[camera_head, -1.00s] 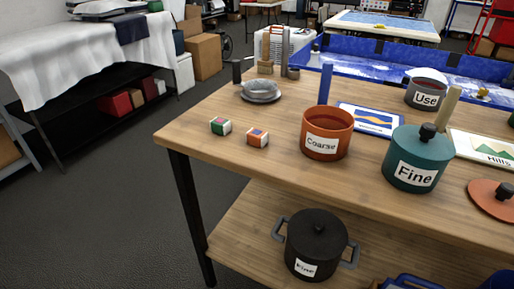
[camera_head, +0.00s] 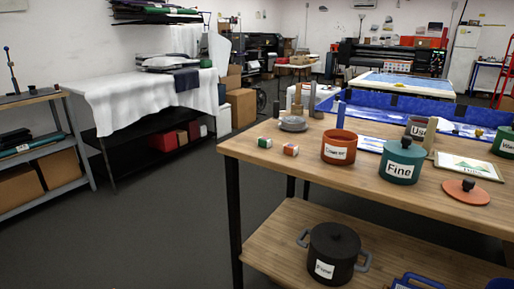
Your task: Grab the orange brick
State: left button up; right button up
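A small orange brick (camera_head: 291,150) with white parts lies on the wooden table (camera_head: 262,166) near its left end. A similar green and white brick (camera_head: 265,143) lies just to its left. An orange pot labelled "Coarse" (camera_head: 339,148) stands to the right of the orange brick.
A teal pot labelled "Fine" (camera_head: 402,162) and an orange lid (camera_head: 466,191) stand further right on the table. A dark lidded pot (camera_head: 333,254) is on the lower shelf. A cloth-covered rack (camera_head: 150,98) stands at the left. The floor (camera_head: 165,215) left of the table is clear.

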aim_at(289, 149)
jog(key=u, duration=0.6)
jog(key=i, duration=0.85)
jog(key=u, duration=0.2)
